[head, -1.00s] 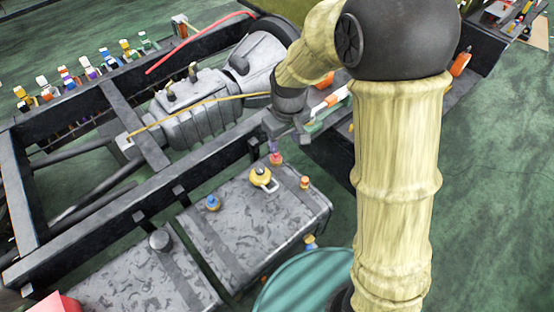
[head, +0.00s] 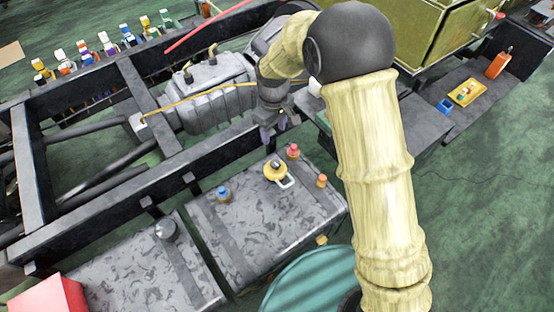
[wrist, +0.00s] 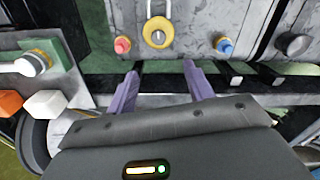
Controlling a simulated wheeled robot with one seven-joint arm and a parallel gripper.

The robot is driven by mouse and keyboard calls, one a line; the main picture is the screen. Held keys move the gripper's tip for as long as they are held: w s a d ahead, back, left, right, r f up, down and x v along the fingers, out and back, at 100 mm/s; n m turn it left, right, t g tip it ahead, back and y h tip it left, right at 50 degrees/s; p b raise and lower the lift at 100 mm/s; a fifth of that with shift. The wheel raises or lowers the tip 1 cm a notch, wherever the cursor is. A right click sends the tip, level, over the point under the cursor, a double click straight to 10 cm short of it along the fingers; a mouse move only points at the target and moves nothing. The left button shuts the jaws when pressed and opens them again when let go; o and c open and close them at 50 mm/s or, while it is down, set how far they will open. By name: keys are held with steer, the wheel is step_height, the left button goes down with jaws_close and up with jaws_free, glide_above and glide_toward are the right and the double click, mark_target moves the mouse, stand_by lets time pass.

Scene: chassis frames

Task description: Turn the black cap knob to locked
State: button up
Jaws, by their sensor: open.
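The black cap knob (head: 166,229) stands on the mottled grey tank (head: 130,278) at the lower left in the head view. It also shows as a dark round cap (wrist: 292,44) at the right in the wrist view. How it is turned is too small to tell. My gripper (head: 272,132) hangs over the chassis rail, to the right of and beyond the black cap, touching nothing I can see. In the wrist view its two purple fingers (wrist: 160,78) are apart and empty, pointing toward the tanks.
The other tank (head: 270,225) carries a yellow cap with a loop (head: 276,171), a blue cap (head: 223,194), a red cap (head: 293,151) and an orange cap (head: 321,181). A dark chassis rail (head: 110,205) runs behind the tanks. A red box (head: 45,297) sits lower left.

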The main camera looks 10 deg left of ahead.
mark_target(275, 163)
step_height(275, 163, down, 16)
steer(key=shift+d, duration=0.15)
stand_by(0.3)
